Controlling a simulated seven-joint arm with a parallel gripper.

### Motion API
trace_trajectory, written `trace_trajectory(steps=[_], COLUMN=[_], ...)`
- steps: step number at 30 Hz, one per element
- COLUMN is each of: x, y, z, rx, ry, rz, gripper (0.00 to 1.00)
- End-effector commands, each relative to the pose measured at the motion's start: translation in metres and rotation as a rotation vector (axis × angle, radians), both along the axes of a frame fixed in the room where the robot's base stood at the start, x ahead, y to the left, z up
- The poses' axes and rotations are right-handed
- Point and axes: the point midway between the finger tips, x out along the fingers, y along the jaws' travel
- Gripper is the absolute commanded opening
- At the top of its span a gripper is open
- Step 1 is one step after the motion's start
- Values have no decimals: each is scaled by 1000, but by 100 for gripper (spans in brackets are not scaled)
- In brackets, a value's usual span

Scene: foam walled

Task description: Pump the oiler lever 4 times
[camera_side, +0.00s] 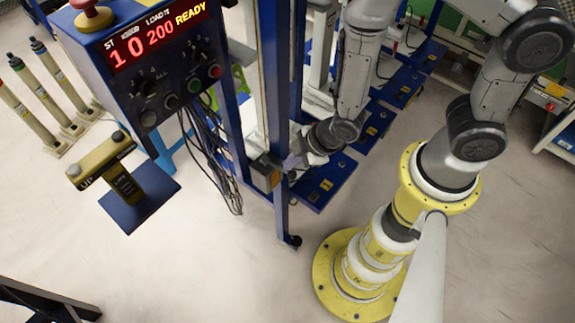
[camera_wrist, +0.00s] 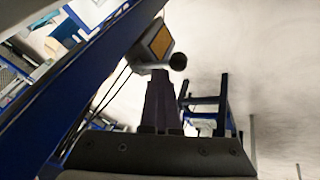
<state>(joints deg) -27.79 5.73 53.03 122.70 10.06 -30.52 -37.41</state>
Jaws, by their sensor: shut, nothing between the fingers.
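A small grey box with an orange label, which looks like the oiler (camera_side: 265,172), is fixed on the blue upright in the side view. In the wrist view the oiler (camera_wrist: 150,48) is just beyond my fingertips, with a dark round end, perhaps the lever's knob (camera_wrist: 178,62), at its right. My gripper (camera_side: 291,162) is beside the upright, close to the oiler's right side. In the wrist view my gripper (camera_wrist: 161,75) is shut and empty, its tips just below the knob. I cannot tell whether they touch it. The lever's full length is hidden.
The blue upright (camera_side: 270,80) stands right by my gripper. A blue control box (camera_side: 150,75) with a red display reading READY is at the upper left, with black cables (camera_side: 210,160) hanging below. The floor in front is clear.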

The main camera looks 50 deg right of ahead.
Motion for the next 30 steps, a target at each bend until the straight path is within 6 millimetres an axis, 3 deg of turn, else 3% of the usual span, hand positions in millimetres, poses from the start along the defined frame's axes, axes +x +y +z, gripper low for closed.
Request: trace_trajectory(steps=[12, 25, 30], x=[5, 7, 11], y=[-1, 0, 0], z=[20, 24, 35], rx=[-1, 0, 1], ry=[3, 0, -3], rz=[0, 0, -1], gripper=[0, 0, 0])
